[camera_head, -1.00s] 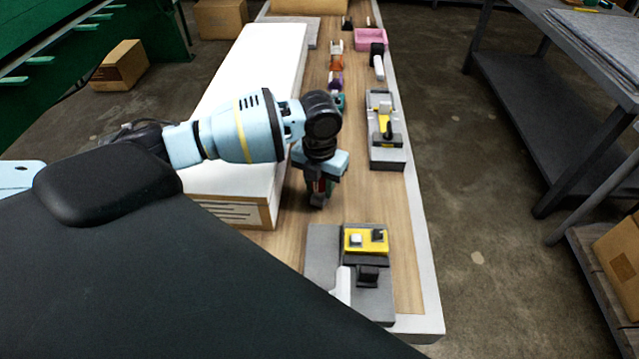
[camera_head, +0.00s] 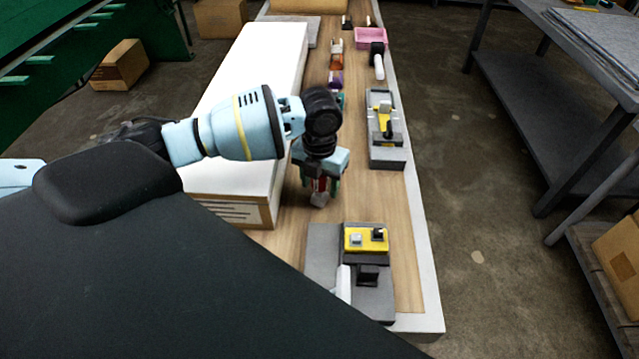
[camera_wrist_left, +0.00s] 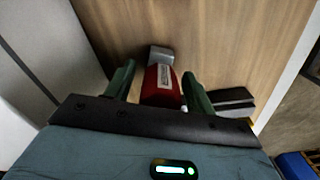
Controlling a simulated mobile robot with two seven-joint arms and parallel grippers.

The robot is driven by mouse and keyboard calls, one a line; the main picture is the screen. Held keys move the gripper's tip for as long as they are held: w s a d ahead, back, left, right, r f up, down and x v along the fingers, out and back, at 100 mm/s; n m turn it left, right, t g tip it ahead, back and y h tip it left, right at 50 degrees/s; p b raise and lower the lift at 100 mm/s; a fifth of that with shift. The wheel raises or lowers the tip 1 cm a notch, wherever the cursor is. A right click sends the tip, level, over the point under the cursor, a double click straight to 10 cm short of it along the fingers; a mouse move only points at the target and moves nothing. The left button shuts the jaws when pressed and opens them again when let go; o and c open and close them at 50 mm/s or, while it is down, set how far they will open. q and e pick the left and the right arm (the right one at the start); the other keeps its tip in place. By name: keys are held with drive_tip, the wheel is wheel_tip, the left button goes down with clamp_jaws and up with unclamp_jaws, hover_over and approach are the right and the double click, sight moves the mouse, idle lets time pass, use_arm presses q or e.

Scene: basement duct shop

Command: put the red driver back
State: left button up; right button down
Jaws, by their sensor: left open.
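The red driver (camera_wrist_left: 162,86) has a red body with a white label, and a grey block shows at its far end in the left wrist view. In the head view a sliver of its red body (camera_head: 320,185) shows between the fingers. My left gripper (camera_head: 322,190) points down over the wooden bench top beside the long white box. In the left wrist view its green fingers (camera_wrist_left: 158,85) stand open on either side of the driver, with small gaps. I cannot tell whether the driver rests on the bench. My right gripper is not in view.
The wooden bench (camera_head: 290,240) carries a long white box (camera_head: 245,75) on the left. A yellow-topped device (camera_head: 366,240) stands on a grey base in front. A grey tray (camera_head: 386,155) with a yellow and black tool lies right. Small coloured items and a pink bin (camera_head: 370,38) are farther back.

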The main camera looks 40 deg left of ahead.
use_arm(q)
wheel_tip(320, 180, up, 11)
drive_tip(key=shift+r+p, duration=0.2)
drive_tip(key=shift+p, duration=0.1)
idle(0.6)
